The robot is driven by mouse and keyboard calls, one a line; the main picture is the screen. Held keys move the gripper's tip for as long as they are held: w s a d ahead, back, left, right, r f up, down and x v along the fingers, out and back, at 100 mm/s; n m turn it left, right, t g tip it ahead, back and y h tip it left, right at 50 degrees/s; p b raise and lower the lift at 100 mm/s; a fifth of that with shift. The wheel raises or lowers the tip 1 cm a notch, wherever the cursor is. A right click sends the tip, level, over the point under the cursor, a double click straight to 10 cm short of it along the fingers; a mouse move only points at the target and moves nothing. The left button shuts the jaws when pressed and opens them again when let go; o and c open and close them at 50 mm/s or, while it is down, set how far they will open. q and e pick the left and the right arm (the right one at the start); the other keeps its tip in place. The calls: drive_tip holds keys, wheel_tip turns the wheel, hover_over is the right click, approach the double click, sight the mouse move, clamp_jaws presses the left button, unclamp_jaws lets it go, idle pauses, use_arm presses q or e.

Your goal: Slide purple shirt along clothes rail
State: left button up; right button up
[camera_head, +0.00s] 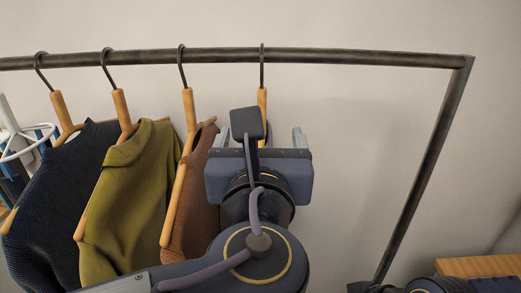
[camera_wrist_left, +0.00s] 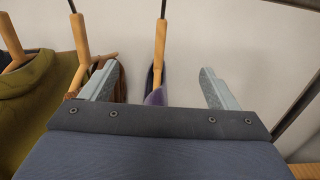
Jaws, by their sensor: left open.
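The dark clothes rail (camera_head: 330,57) runs across the top of the head view. The purple shirt (camera_wrist_left: 155,97) shows only as a narrow strip in the left wrist view, on a wooden hanger (camera_wrist_left: 160,42). In the head view that hanger (camera_head: 262,100) hangs rightmost on the rail, and my arm hides the shirt. My left gripper (camera_head: 257,137) is open in front of it. In the left wrist view the fingers of my left gripper (camera_wrist_left: 159,76) stand apart, one on each side of the hanger, with gaps on both sides. My right gripper is not in view.
A brown shirt (camera_head: 203,190), an olive shirt (camera_head: 130,200) and a navy shirt (camera_head: 60,195) hang to the left. The rail is bare to the right, up to the slanted end post (camera_head: 425,165). A wooden surface (camera_head: 480,266) shows at bottom right.

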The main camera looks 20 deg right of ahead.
use_arm(q)
drive_tip(key=x, duration=0.9)
drive_tip(key=shift+w+p, duration=0.1)
drive_tip(key=shift+p, duration=0.3)
drive_tip(key=shift+w+d, duration=0.1)
drive_tip(key=shift+w, duration=0.4)
drive_tip(key=shift+w+d+f, duration=0.1)
drive_tip(key=shift+w+d, duration=0.05)
drive_tip(key=shift+w, duration=0.4)
drive_tip(key=shift+f, duration=0.15)
drive_tip(key=shift+w+f, duration=0.1)
drive_tip(key=shift+f, duration=0.05)
clamp_jaws()
drive_tip(key=shift+r+p, duration=0.3)
drive_tip(key=shift+p, duration=0.05)
